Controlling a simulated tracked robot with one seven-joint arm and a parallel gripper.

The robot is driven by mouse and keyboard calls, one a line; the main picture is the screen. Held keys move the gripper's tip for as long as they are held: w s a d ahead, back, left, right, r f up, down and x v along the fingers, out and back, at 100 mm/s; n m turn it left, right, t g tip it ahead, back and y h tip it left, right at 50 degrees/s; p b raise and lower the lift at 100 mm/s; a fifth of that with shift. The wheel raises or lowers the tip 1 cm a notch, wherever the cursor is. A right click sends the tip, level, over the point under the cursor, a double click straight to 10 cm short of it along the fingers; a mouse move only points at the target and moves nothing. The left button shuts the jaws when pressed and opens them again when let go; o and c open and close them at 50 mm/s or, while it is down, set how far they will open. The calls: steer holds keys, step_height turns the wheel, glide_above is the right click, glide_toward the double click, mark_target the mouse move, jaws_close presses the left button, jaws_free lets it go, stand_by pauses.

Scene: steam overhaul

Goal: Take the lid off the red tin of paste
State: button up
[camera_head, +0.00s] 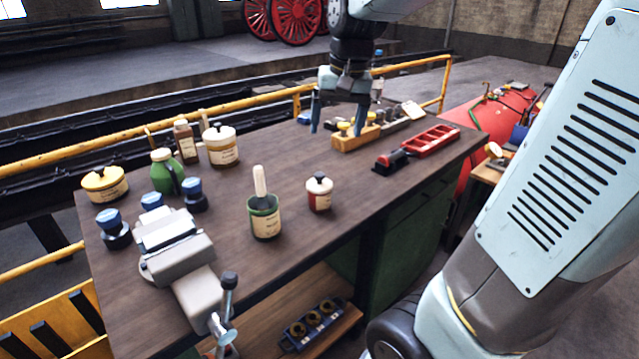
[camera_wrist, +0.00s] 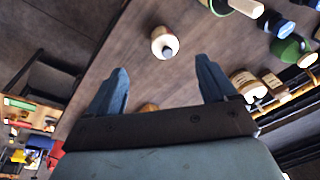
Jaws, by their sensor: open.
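The red tin of paste (camera_head: 319,197) stands upright on the workbench, right of the green pot. It has a red body, a pale label and a cream lid (camera_head: 319,183) with a dark knob; the lid is on. In the wrist view the tin (camera_wrist: 164,43) is seen from above, beyond and between my fingertips. My gripper (camera_head: 338,116) is open and empty, above the far part of the bench, behind the tin and apart from it. Its two blue fingers (camera_wrist: 160,78) also show in the wrist view.
A green pot (camera_head: 265,222) with an upright pale handle stands left of the tin. A grey vise (camera_head: 178,250) is at the front left. A wooden block (camera_head: 355,137) and a red tray (camera_head: 430,141) lie behind. Bare bench (camera_head: 285,160) surrounds the tin's far side.

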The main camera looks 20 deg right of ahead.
mark_target(319, 174)
steer(key=shift+o, duration=1.2)
steer(key=w+f+m+g, duration=0.1)
steer(key=w+f, duration=0.3)
steer(key=w, duration=0.5)
steer(key=shift+w+a+f+m+g+h, duration=0.15)
steer(key=shift+a+f+m+g+h, duration=0.15)
steer(key=shift+a+m+g+h, duration=0.15)
step_height(319, 174, down, 14)
steer(key=shift+d+r, duration=0.1)
steer(key=shift+c, duration=0.3)
steer(key=c, duration=1)
steer(key=shift+o, duration=0.2)
steer(key=shift+r, duration=0.15)
